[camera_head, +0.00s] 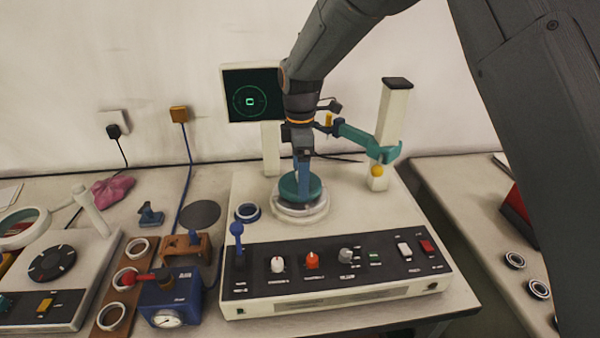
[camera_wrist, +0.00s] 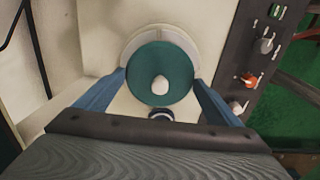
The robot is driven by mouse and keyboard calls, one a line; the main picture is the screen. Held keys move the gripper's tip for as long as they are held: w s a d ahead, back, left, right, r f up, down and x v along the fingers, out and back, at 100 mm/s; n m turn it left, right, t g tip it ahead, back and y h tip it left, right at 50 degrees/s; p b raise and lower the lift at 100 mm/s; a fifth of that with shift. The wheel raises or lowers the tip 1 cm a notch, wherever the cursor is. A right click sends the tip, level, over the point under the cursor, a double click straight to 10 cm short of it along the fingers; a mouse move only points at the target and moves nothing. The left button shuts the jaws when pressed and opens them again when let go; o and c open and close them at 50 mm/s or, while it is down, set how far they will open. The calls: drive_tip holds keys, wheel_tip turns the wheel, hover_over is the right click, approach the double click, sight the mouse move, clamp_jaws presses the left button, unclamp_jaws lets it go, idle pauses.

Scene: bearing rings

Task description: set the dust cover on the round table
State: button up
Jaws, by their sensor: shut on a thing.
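The dust cover (camera_head: 289,188) is a teal-green round cap. In the wrist view the dust cover (camera_wrist: 160,64) shows a pale knob at its middle. My gripper (camera_head: 303,182) is shut on it, with a blue finger on each side of it in the wrist view (camera_wrist: 160,84). The round table (camera_head: 300,213) is a pale disc on the instrument's top, directly under the cover. The round table (camera_wrist: 160,33) shows as a crescent past the cover's far edge. I cannot tell whether the cover touches the table or hangs just above it.
A pale column (camera_head: 394,115) with a teal arm (camera_head: 359,137) stands at right. A dark screen (camera_head: 251,95) is behind. The control panel (camera_head: 335,262) with a blue lever (camera_head: 237,232) is in front.

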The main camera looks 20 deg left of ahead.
drive_tip(key=shift+f, duration=0.55)
idle(0.9)
drive_tip(key=o, duration=0.9)
drive_tip(key=shift+r+b, duration=1.2)
drive_tip(key=shift+r, duration=2.75)
